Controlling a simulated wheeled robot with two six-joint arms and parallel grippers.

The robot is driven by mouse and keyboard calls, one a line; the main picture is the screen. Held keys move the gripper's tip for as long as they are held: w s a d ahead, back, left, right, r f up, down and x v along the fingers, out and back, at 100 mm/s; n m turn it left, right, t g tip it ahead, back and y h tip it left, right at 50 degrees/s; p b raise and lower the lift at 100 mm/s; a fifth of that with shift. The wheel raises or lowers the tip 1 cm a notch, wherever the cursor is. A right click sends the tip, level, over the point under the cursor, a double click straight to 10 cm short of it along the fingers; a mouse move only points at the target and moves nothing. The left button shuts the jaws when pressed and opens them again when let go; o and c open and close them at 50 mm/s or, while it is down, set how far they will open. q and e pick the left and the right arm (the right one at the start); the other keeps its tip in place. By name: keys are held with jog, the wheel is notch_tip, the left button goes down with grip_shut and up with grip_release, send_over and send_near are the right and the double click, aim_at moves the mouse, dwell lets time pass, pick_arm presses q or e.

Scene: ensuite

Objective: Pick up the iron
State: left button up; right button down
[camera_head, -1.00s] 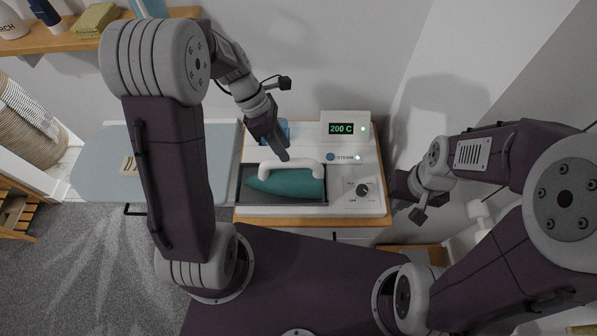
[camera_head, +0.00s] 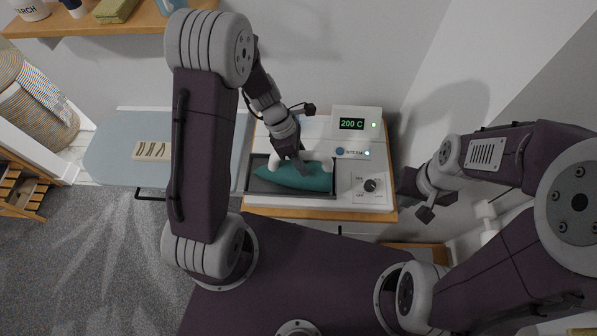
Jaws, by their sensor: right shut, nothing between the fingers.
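The iron (camera_head: 308,178) has a teal body and a white handle. It lies in a grey tray (camera_head: 288,192) on the steam station, its pointed end to the left. My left gripper (camera_head: 300,166) is over the iron with its fingers at the handle, hiding the handle's middle. I cannot tell from this view whether its fingers are open or closed around it. My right gripper (camera_head: 398,196) is shut and empty, to the right of the station, well apart from the iron.
The station's display (camera_head: 352,124) reads 200 C, with a steam button and a dial (camera_head: 370,185) right of the iron. A pale blue ironing board (camera_head: 125,135) is at left, with a small slotted plate (camera_head: 152,151). A wooden shelf (camera_head: 130,22) is at upper left.

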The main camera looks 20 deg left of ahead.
pick_arm(q)
grip_shut()
dwell(1.4)
